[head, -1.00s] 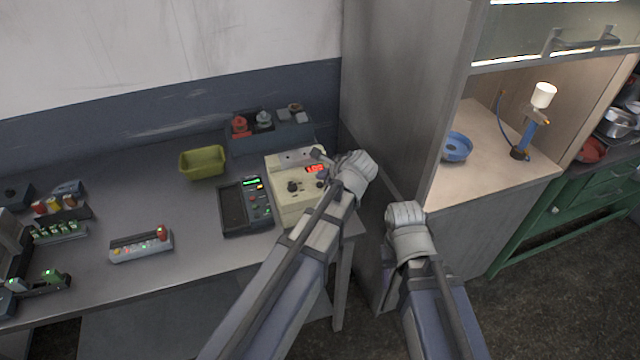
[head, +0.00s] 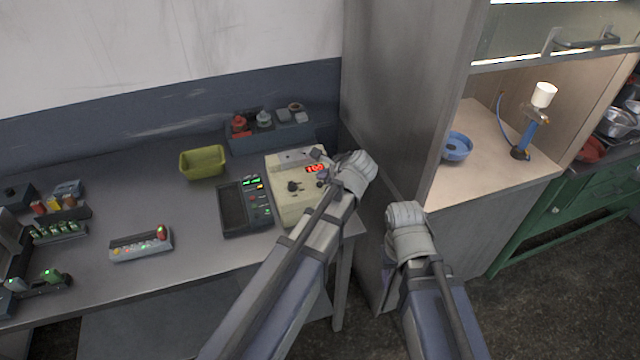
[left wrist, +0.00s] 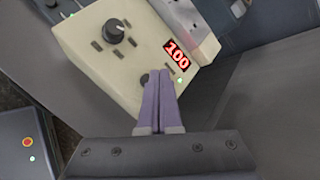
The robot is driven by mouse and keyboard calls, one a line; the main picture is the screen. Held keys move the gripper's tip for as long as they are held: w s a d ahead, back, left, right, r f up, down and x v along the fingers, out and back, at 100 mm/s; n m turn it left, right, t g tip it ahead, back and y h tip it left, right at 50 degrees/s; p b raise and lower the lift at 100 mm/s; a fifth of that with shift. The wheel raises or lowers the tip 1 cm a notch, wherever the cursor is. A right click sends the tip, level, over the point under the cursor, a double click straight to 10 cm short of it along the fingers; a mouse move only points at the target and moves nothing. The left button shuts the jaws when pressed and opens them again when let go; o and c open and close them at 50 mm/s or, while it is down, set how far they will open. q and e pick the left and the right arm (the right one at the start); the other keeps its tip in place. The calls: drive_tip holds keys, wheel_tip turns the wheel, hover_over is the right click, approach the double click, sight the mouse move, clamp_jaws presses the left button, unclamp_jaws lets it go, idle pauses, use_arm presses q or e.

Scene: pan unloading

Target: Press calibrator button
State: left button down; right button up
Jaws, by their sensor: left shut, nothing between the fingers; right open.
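The calibrator is a cream box (head: 288,207) on the right end of the workbench, with a black knob (head: 293,187) and a lit red display (head: 315,169).
A dark handheld meter (head: 232,209) lies left of the calibrator. A green bin (head: 203,162), a dark tray of parts (head: 270,138) and a grey button strip (head: 140,246) are also on the bench (head: 95,285). A grey cabinet wall (head: 390,110) stands close on the right.

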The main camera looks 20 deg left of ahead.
sight(323, 188)
use_arm(q)
drive_tip(key=shift+f, duration=0.35)
drive_tip(key=shift+f+b, duration=0.45)
drive_tip(key=shift+b, duration=0.3)
idle(0.3)
drive_tip(key=shift+r, duration=0.1)
drive_tip(key=shift+r+p, duration=0.85)
drive_tip(key=shift+p, duration=0.1)
wheel_tip(323, 188, up, 6)
drive_tip(key=p, duration=0.6)
idle(1.6)
